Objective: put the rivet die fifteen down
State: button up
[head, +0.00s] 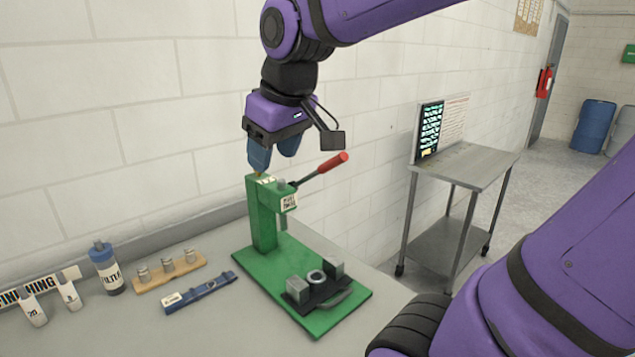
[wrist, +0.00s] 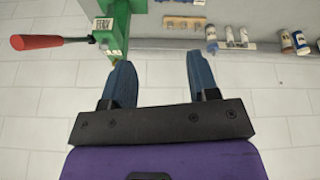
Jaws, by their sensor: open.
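My gripper (head: 273,158) is open just above the top of the green press (head: 262,215), with its blue fingers apart. In the wrist view, the gripper (wrist: 160,75) has nothing visible between its fingers. A wooden rack (head: 170,272) on the bench holds three small metal pieces that look like dies; it also shows in the wrist view (wrist: 185,22). A metal ring (head: 316,276) sits between two grey blocks on the press base. No readable marking tells which piece is die fifteen.
The press's red-tipped lever (head: 332,162) sticks out to the right, near my gripper. A blue labelled bar (head: 200,291) lies before the rack. A blue filter bottle (head: 106,268) and white cylinders (head: 33,310) stand left. A metal cart (head: 462,165) stands beyond the bench.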

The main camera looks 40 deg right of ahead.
jog(key=s+f+m+t, duration=0.1)
jog(key=s+f+m, duration=0.1)
jog(key=s, duration=0.7)
jog(key=shift+d+f, duration=0.3)
jog(key=shift+f, duration=0.05)
jog(key=shift+s, duration=0.1)
dwell(0.4)
